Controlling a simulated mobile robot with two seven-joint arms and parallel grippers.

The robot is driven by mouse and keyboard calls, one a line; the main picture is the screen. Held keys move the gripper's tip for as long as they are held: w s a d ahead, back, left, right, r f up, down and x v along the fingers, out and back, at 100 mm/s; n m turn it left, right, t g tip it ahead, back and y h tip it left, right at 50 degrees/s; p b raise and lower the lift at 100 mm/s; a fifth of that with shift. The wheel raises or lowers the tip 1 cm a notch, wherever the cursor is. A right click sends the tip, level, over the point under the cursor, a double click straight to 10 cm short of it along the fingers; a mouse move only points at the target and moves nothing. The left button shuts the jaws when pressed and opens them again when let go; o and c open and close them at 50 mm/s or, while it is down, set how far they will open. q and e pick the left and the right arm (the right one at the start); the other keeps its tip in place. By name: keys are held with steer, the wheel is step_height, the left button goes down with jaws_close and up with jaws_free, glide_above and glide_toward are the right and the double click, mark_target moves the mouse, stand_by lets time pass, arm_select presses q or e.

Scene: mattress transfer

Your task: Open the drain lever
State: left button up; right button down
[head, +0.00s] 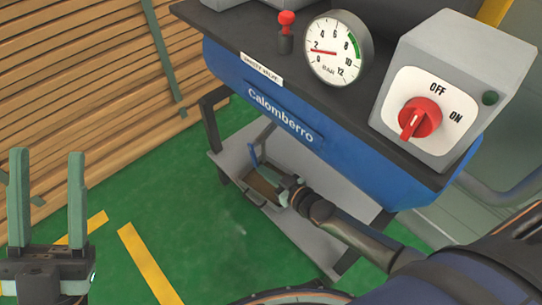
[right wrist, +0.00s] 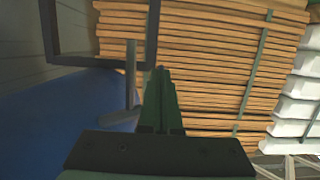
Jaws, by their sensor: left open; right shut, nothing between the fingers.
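A thin grey lever-like rod (right wrist: 131,75) hangs beside the blue tank in the right wrist view. It looks like the drain lever, but I cannot be sure. My right gripper (right wrist: 160,85) is shut and empty, its fingertips just right of the rod; I cannot tell whether they touch. In the head view my right gripper (head: 277,187) is low beneath the front of the blue tank (head: 300,118), partly hidden by its own wrist. A thin blue-grey bar (head: 254,157) shows near it. My left gripper (head: 47,160) is open and empty at far left.
A pressure gauge (head: 337,48), red-topped safety valve (head: 286,22) and grey switch box (head: 457,75) with red knob sit on the tank. A grey lower shelf (head: 300,228) and frame legs are below. Stacked wooden slats (head: 80,80) stand behind; green floor is clear at left.

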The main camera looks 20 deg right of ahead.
mark_target(255, 159)
steer(key=r+p, duration=0.1)
steer(key=r, duration=0.1)
steer(key=r+p, duration=0.1)
steer(key=r, duration=0.1)
steer(key=shift+s+a+r+p, duration=0.1)
steer(key=shift+s+p, duration=0.15)
steer(key=shift+p, duration=0.05)
arm_select(q)
steer(key=w+a+f+n+g+y+p, duration=0.2)
steer(key=w+f+n+g+y+p, duration=0.1)
steer(key=w+f+n+y, duration=0.5)
steer(key=s+f+g+y+p, duration=0.1)
steer(key=f+g, duration=0.3)
steer(key=f, duration=0.6)
steer(key=s+f+n+g+y+p, duration=0.1)
steer(key=s+f+g+y+p, duration=0.1)
steer(key=f, duration=0.9)
steer(key=shift+s+f+n+g+y, duration=0.15)
steer(key=shift+s+n+g+y, duration=0.25)
steer(key=shift+s+g, duration=0.8)
arm_select(e)
steer(key=s+a+r, duration=0.2)
steer(key=s+r, duration=0.2)
steer(key=s, duration=0.2)
steer(key=s+a+r, duration=0.2)
steer(key=s+r, duration=0.2)
steer(key=s, duration=0.2)
steer(key=shift+s+a+r, duration=0.25)
steer(key=shift+s+r, duration=0.1)
steer(key=shift+r, duration=0.05)
